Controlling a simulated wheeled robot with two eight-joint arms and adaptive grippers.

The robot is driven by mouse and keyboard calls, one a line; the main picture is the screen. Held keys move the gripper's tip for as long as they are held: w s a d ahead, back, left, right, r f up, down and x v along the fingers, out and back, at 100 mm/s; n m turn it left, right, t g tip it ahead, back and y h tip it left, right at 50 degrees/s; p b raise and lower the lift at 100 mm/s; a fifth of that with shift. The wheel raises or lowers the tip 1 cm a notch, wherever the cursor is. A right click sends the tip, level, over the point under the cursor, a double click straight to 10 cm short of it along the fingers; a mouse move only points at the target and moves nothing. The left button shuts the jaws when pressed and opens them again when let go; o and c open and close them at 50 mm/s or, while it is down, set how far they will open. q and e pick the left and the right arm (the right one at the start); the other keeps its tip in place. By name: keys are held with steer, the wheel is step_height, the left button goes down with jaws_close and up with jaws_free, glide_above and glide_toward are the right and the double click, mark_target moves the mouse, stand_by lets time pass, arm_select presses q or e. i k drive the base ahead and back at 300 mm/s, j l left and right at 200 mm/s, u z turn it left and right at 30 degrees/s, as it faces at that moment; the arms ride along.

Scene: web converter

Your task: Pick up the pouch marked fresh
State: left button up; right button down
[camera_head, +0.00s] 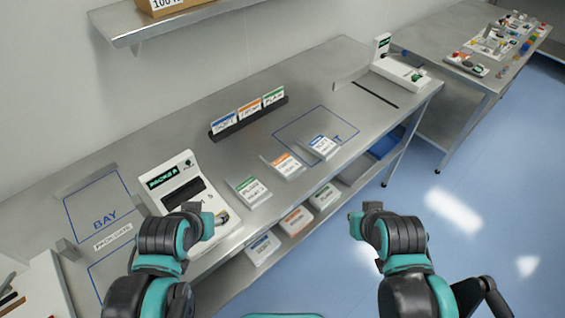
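Three white pouches lie in a slanting row on the steel bench: one with a green band (248,191), one with an orange band (283,165) and one with a blue band (321,147). Their small lettering is too blurred to tell which is marked fresh. My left gripper (202,219) is in front of the white machine, left of the green-banded pouch. My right gripper (363,218) is over the floor side, right of the bench and apart from all pouches. Neither gripper visibly holds anything; their fingers are too unclear to judge.
A dark rack (248,118) holds blue, orange and green cards. The white machine (184,188) stands at the bench front. More banded pouches (296,219) and a blue bin (385,142) sit on the lower shelf. A white scale-like device (399,72) stands at the far end.

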mark_target(284, 164)
steer(key=i+l+u, duration=0.15)
steer(key=u, duration=0.2)
steer(key=i+l+u, duration=0.2)
steer(key=i+u, duration=0.15)
